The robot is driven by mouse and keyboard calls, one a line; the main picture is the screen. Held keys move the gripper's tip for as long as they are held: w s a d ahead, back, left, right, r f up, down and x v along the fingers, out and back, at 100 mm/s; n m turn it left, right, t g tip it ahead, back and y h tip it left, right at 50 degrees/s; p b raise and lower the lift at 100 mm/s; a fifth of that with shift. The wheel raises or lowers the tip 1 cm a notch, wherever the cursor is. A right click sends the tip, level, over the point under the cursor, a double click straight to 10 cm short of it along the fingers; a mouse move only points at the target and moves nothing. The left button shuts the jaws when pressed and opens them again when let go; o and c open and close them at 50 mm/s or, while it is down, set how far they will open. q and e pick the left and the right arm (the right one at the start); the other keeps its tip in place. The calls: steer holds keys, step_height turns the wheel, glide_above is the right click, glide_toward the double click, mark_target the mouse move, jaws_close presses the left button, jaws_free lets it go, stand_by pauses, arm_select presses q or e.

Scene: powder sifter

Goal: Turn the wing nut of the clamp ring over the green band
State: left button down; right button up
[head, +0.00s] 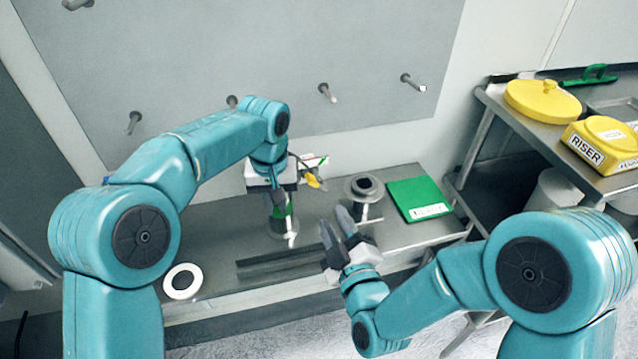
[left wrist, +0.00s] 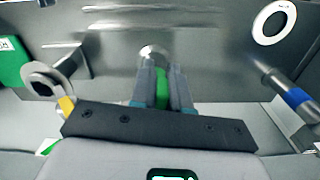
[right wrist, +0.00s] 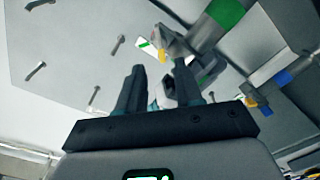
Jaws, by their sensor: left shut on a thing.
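A grey upright tube with a green band (head: 290,210) stands on the bench below my left gripper (head: 279,198). The green also shows between the fingers in the left wrist view (left wrist: 162,88), and my left gripper is shut on this tube. A small yellow wing nut (head: 313,181) sticks out just right of the left gripper. It also shows in the left wrist view (left wrist: 67,105) and in the right wrist view (right wrist: 163,57). The clamp ring is largely hidden. My right gripper (head: 338,229) is open and empty, below and right of the wing nut, apart from it.
A grey flanged part (head: 364,188) and a green board (head: 419,199) are on the bench (head: 400,237) at right. A white ring (head: 183,281) lies at front left. Pegs stick out of the wall panel (head: 270,60).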

mark_target(320, 188)
steer(key=x, duration=1.1)
steer(key=shift+w, duration=0.15)
jaws_close()
